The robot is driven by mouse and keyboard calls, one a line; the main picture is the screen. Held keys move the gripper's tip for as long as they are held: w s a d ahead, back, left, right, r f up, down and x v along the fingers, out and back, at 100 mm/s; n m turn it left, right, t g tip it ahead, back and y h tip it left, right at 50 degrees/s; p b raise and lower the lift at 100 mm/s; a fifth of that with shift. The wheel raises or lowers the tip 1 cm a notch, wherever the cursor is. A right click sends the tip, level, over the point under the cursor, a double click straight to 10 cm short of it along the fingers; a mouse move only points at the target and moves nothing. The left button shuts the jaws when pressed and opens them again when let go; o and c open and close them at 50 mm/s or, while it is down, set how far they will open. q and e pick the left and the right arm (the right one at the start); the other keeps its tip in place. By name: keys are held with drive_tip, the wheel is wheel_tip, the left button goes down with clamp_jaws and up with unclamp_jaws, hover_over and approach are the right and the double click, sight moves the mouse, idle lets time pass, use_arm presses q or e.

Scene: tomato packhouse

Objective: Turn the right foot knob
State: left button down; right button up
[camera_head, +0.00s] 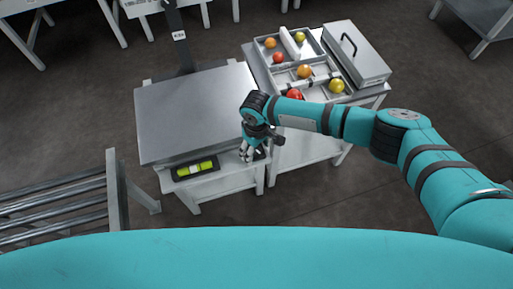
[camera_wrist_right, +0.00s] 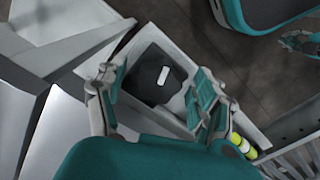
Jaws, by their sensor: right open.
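The right foot knob (camera_wrist_right: 148,82) is a dark, rounded knob with a white mark on its top, seen in the right wrist view. It sits on a pale ledge at the scale's front right corner. My right gripper (camera_wrist_right: 158,92) is open, with one finger on each side of the knob in that view; I cannot tell if either touches it. In the head view my right gripper (camera_head: 246,155) points down at that corner and mostly hides the knob. The scale (camera_head: 190,110) has a broad grey plate. A small teal part at the wrist view's right edge may be my left gripper (camera_wrist_right: 298,42).
A yellow-green bubble level (camera_head: 195,168) lies on the front ledge, left of my right gripper. A table to the right holds a tray (camera_head: 262,62) of tomatoes and a lidded metal box (camera_head: 345,55). A roller conveyor (camera_head: 55,205) stands at the left front.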

drive_tip(key=c, duration=1.2)
drive_tip(key=shift+o, duration=0.2)
drive_tip(key=shift+s+a+r+m+p, duration=0.15)
drive_tip(key=shift+r+m+p, duration=0.2)
drive_tip(key=shift+m+p, duration=0.65)
drive_tip(key=shift+p, duration=0.55)
drive_tip(key=shift+f+m, duration=0.25)
drive_tip(key=shift+m, duration=0.25)
drive_tip(key=o, duration=1.1)
drive_tip(key=shift+o, duration=0.3)
wheel_tip(320, 180, up, 12)
